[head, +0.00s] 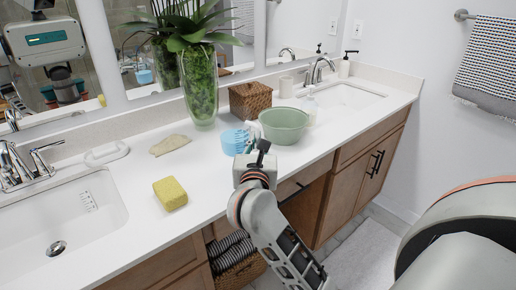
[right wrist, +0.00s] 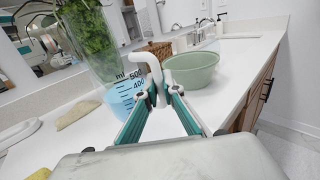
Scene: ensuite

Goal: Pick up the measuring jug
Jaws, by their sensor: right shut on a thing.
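The measuring jug (head: 234,141) is light blue with a pale handle and stands on the white counter, left of the green bowl. In the right wrist view the jug (right wrist: 124,96) shows dark ml marks, and its white handle (right wrist: 146,58) rises at the fingertips. My right gripper (head: 258,150) reaches in from the front of the counter. In the right wrist view its fingers (right wrist: 161,92) are closed together on the jug's handle. The fingers hide the lower part of the handle. My left gripper is not in view.
The green bowl (head: 284,125) stands close on the right. A wicker box (head: 250,100) and a glass vase with a plant (head: 200,90) stand behind. A cloth (head: 170,145) and a yellow sponge (head: 170,193) lie to the left. The front counter between sponge and jug is clear.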

